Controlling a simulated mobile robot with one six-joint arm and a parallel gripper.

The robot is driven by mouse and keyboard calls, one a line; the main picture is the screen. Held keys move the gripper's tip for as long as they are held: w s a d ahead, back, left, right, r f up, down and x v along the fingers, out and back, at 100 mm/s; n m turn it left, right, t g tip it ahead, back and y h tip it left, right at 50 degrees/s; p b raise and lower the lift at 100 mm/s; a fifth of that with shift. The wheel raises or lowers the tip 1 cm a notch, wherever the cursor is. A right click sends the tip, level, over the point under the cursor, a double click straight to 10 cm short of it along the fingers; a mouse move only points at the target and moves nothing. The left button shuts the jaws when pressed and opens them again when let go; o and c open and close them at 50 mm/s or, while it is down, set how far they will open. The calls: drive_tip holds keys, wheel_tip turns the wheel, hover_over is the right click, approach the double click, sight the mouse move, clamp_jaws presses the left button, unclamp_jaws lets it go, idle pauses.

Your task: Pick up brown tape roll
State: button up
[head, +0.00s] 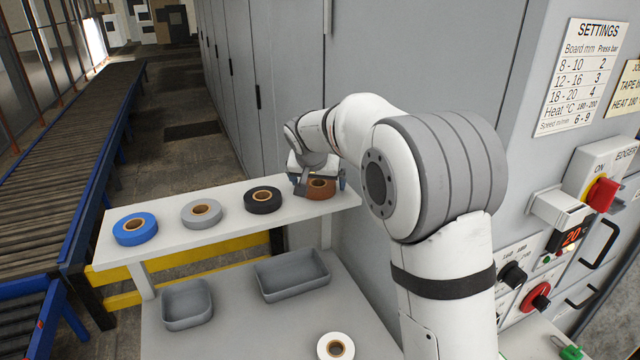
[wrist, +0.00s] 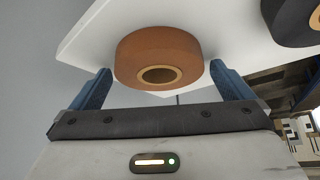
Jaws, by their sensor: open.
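The brown tape roll (head: 318,188) lies flat at the right end of the white shelf (head: 180,247), partly hidden by my gripper in the head view. In the wrist view the brown tape roll (wrist: 160,58) sits between the two blue fingers of my gripper (wrist: 160,82). A gap shows between the roll and each finger, and the gripper is open and empty. In the head view my gripper (head: 318,182) is at the roll, with its fingers small and partly hidden.
A black tape roll (head: 263,200), a grey roll (head: 201,213) and a blue roll (head: 135,229) lie in a row to the left on the shelf. Below are two grey bins (head: 187,304) and a white roll (head: 335,347). A grey cabinet wall (head: 360,50) stands close behind.

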drive_tip(key=c, duration=1)
drive_tip(key=shift+r, duration=0.1)
